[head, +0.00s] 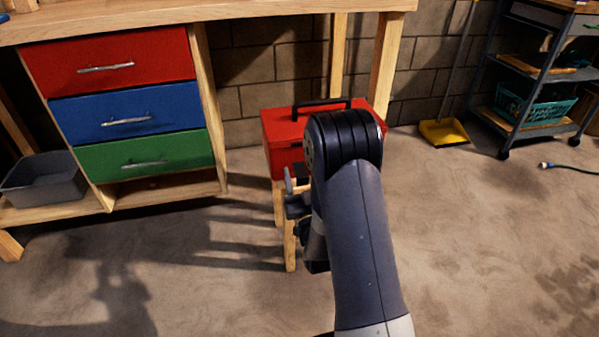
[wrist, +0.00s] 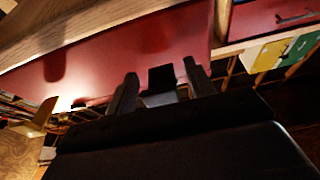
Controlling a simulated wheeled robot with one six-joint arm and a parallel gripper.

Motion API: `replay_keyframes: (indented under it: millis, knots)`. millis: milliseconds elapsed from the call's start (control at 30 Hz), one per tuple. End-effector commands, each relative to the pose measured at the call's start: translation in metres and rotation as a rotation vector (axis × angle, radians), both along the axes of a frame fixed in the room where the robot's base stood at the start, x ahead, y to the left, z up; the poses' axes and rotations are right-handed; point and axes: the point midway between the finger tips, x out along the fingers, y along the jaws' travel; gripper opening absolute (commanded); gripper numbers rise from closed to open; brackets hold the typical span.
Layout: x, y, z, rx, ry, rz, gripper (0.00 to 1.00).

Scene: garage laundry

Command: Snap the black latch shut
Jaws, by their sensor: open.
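A red toolbox (head: 283,128) with a black handle (head: 321,102) stands on a small wooden stool (head: 290,240) in the head view. My arm hides much of its front and right side. Its red face (wrist: 140,45) fills the upper middle of the wrist view. A black latch (wrist: 161,77) lies against that face, with a pale grey piece below it. My gripper (wrist: 160,84) is open, its two fingers on either side of the latch in the picture. I cannot tell whether they touch it. In the head view my gripper (head: 291,192) is beside the toolbox's lower front.
A workbench (head: 230,12) with red, blue and green drawers stands at the left. A grey bin (head: 42,182) sits on its low shelf. A yellow dustpan (head: 443,132) and a grey cart (head: 537,70) stand at the back right. The concrete floor in front is clear.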

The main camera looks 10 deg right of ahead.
Motion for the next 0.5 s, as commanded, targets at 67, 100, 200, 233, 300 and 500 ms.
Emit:
replay_keyframes:
  millis: [67, 100, 200, 233, 300, 500]
  knots:
    - [0.0000, 0.0000, 0.0000, 0.000, 0.000, 0.000, 0.51]
    - [0.0000, 0.0000, 0.0000, 0.000, 0.000, 0.000, 0.51]
    - [0.0000, 0.0000, -0.0001, 0.000, 0.000, 0.000, 0.47]
    - [0.0000, 0.0000, -0.0001, 0.000, 0.000, 0.000, 0.44]
    - [0.0001, 0.0000, -0.0002, 0.000, 0.000, 0.000, 0.39]
    - [0.0002, 0.0000, -0.0001, 0.000, 0.000, 0.000, 0.22]
